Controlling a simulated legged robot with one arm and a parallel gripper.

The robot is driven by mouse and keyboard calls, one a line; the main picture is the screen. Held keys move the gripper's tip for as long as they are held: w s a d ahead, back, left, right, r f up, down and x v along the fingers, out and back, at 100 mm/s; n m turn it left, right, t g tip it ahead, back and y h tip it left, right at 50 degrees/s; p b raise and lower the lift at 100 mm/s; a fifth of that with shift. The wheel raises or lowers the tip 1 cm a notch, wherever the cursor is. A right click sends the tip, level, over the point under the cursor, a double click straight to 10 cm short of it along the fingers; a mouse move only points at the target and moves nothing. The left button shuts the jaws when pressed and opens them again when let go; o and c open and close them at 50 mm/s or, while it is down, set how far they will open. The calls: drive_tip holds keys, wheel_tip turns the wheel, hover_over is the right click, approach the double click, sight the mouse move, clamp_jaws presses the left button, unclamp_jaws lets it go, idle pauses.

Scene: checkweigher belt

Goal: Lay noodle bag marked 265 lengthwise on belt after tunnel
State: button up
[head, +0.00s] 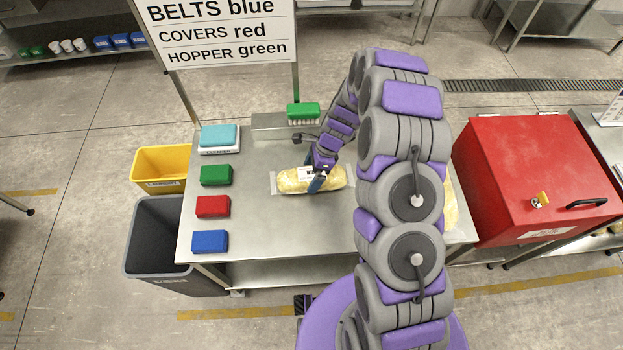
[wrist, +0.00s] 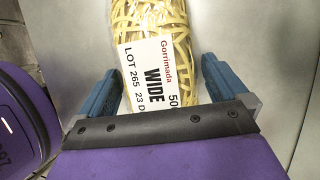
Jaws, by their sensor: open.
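A clear bag of yellow noodles (head: 290,183) lies flat on the steel table, its long side running left to right in the head view. In the wrist view the bag (wrist: 150,18) carries a white label reading "LOT 265" and "WIDE". My gripper (head: 316,184) is over the bag's middle. In the wrist view my gripper (wrist: 159,70) is open, with one blue finger on each side of the bag and gaps visible beside it. A second yellow bag (head: 450,205) is mostly hidden behind my arm. I cannot make out the belt.
The steel table (head: 255,240) holds green, red and blue blocks (head: 213,207) and a cyan one at left. A green brush (head: 303,112) is at the back. A red cabinet (head: 535,175) stands at right. Yellow (head: 160,168) and grey bins (head: 160,235) stand left.

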drive_tip(key=shift+s+a+f, duration=0.1)
drive_tip(key=shift+a+f, duration=0.25)
drive_tip(key=shift+f, duration=0.05)
drive_tip(key=shift+d, duration=0.7)
drive_tip(key=shift+c, duration=1.1)
drive_tip(key=shift+d+r, duration=0.1)
drive_tip(key=shift+d, duration=0.05)
drive_tip(key=c, duration=0.3)
drive_tip(key=shift+a, duration=0.55)
drive_tip(key=c, duration=0.5)
drive_tip(key=shift+c, duration=0.6)
